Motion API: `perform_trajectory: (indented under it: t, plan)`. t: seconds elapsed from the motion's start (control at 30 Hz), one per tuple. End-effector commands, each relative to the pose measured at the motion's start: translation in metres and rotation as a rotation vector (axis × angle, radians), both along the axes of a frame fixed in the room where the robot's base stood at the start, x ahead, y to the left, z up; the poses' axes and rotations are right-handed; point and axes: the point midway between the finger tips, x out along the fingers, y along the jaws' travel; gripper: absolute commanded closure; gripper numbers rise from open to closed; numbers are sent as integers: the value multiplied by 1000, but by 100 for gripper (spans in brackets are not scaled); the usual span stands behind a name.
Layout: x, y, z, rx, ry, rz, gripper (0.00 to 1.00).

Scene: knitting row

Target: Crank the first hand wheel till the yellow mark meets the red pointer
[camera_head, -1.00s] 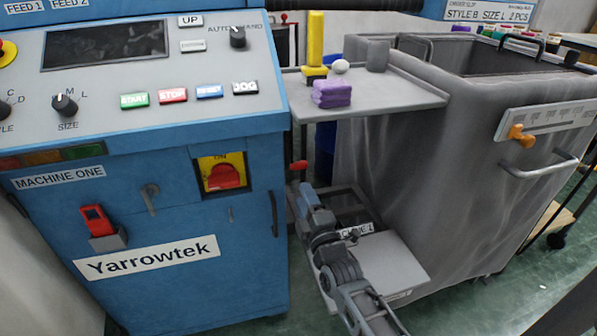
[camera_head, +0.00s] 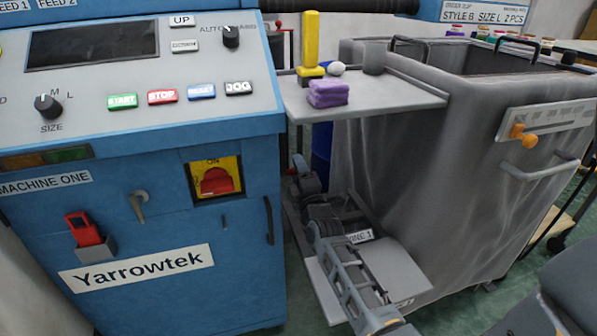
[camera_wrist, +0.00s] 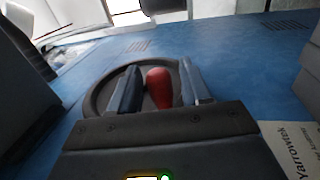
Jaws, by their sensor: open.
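In the wrist view a dark round hand wheel (camera_wrist: 96,98) stands against the blue machine side, with a red handle (camera_wrist: 159,88) on it. My gripper (camera_wrist: 160,84) is open, its two fingers on either side of the red handle; I cannot tell whether either touches it. In the head view my gripper (camera_head: 304,182) is at the right side of the blue machine (camera_head: 150,240), where the wheel is mostly hidden by the machine and my arm. I see neither the yellow mark nor the red pointer.
A large grey bin (camera_head: 400,170) stands to the right. The machine front has a red switch (camera_head: 215,180) and buttons. Green floor shows at the lower right.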

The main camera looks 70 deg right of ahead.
Motion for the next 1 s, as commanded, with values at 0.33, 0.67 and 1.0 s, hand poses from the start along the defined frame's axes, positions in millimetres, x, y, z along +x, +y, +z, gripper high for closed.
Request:
perform_trajectory:
  t: [0.33,0.67,1.0]
  plan:
    - [0,0,0,0,0,0,68]
    - [0,0,0,1,0,0,100]
    - [0,0,-1,1,0,0,100]
